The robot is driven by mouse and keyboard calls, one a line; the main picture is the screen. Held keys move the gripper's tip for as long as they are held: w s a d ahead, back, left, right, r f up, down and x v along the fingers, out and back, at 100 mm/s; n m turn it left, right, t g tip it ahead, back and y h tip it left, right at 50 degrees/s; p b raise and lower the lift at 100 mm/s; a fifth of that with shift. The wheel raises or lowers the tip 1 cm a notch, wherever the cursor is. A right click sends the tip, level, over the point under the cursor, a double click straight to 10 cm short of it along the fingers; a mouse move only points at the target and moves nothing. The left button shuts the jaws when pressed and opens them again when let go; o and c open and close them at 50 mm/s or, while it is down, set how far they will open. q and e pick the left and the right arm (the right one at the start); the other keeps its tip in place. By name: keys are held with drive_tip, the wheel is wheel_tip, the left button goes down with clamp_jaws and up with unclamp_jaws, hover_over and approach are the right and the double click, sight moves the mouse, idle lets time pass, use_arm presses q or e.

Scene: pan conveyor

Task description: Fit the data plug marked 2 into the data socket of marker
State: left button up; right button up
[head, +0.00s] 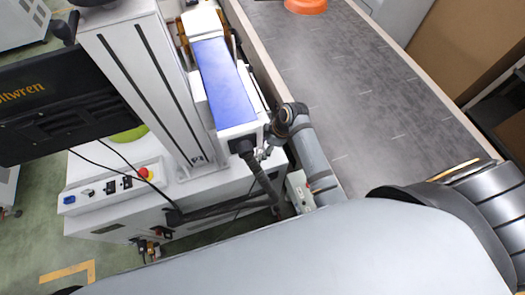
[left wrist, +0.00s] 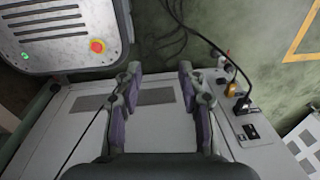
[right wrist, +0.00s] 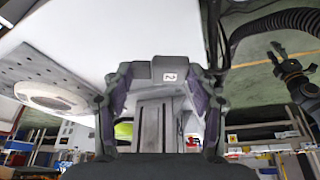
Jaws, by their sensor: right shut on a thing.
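My right gripper (head: 262,153) is beside the front lower end of the marker's blue-topped head (head: 222,82). In the right wrist view it is shut on a dark grey block, the data plug marked 2 (right wrist: 168,76), with its white label facing the camera. The plug lies close to a large white surface (right wrist: 120,40); I cannot tell whether it touches. The data socket cannot be made out. My left gripper (left wrist: 160,75) is open and empty in the left wrist view, over the marker's white cabinet (left wrist: 165,130).
A black corrugated hose (head: 262,178) hangs from the marker head close to my right gripper. The control panel (head: 115,187) with a red button is at the left. The conveyor (head: 350,85) runs along the right, with an orange pan (head: 305,6) at the top. Thin cables loop over the cabinet.

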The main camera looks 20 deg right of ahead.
drive_tip(key=shift+w+f, duration=0.15)
drive_tip(key=shift+f, duration=0.3)
wheel_tip(320, 180, down, 4)
drive_tip(key=shift+r, duration=0.15)
drive_tip(key=shift+f, duration=0.35)
use_arm(q)
drive_tip(key=shift+w+r, duration=0.2)
drive_tip(key=shift+w, duration=0.95)
use_arm(e)
drive_tip(key=o, duration=1.1)
drive_tip(key=shift+o, duration=0.2)
drive_tip(key=shift+r, duration=0.2)
use_arm(q)
drive_tip(key=shift+w+f, duration=0.1)
drive_tip(key=shift+f, duration=0.15)
use_arm(e)
drive_tip(key=v, duration=1.2)
drive_tip(key=shift+d+f, duration=0.1)
drive_tip(key=shift+f, duration=0.05)
